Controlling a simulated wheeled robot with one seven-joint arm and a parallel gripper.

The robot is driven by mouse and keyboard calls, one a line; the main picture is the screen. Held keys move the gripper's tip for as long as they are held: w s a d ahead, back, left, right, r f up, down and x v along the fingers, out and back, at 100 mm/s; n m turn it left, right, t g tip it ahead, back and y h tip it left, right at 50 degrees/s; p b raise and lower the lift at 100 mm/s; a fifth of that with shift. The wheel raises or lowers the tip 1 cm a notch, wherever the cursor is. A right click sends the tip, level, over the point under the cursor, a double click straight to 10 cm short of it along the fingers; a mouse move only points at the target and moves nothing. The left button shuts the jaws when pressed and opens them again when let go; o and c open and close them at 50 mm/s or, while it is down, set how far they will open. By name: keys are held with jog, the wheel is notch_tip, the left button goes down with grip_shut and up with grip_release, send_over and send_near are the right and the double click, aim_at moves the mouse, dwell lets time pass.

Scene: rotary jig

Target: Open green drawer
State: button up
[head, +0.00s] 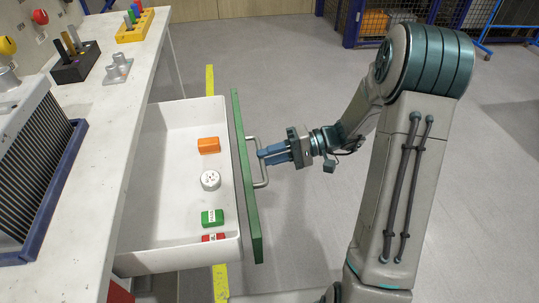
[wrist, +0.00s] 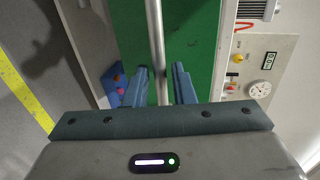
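The green drawer is pulled well out from under the white workbench. Its green front (head: 246,190) and grey bar handle (head: 263,182) face my arm in the head view. The green front (wrist: 198,40) and handle bar (wrist: 156,40) also fill the middle of the wrist view. My gripper (head: 262,154) is at the handle, with its blue fingers on either side of the bar. In the wrist view my gripper (wrist: 161,70) shows gaps between the bar and both fingers, so it is open around the handle. The fingertips' far ends are partly hidden in the head view.
The drawer holds an orange block (head: 208,145), a white round part (head: 210,180), a green block (head: 212,217) and a red block (head: 213,238). The workbench (head: 110,130) stands left. Floor around my arm is clear; a blue-framed cage (head: 352,22) stands behind.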

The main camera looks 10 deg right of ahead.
jog(key=shift+o, duration=0.5)
jog(key=shift+d, duration=0.1)
jog(key=p+v, duration=0.2)
jog(key=v, duration=1.1)
jog(key=shift+d, duration=0.35)
jog(key=shift+r, duration=0.1)
jog(key=s+a+r+t+h+p, duration=0.1)
jog(key=s+r+h+p, duration=0.4)
jog(key=r+p, duration=0.2)
jog(key=s+a+r+t+h+p, duration=0.1)
jog(key=s+r+h+p, duration=0.4)
jog(key=r, duration=0.6)
jog(key=s+a+r+m+t+h+p, duration=0.1)
jog(key=s+a+r+t+h+p, duration=0.1)
jog(key=s+r+h+p, duration=0.3)
notch_tip(320, 180, up, 4)
jog(key=s+p, duration=0.1)
jog(key=p, duration=0.3)
jog(key=shift+s+r+h+p, duration=0.2)
jog(key=shift+s+h+p, duration=0.1)
jog(key=shift+s, duration=0.05)
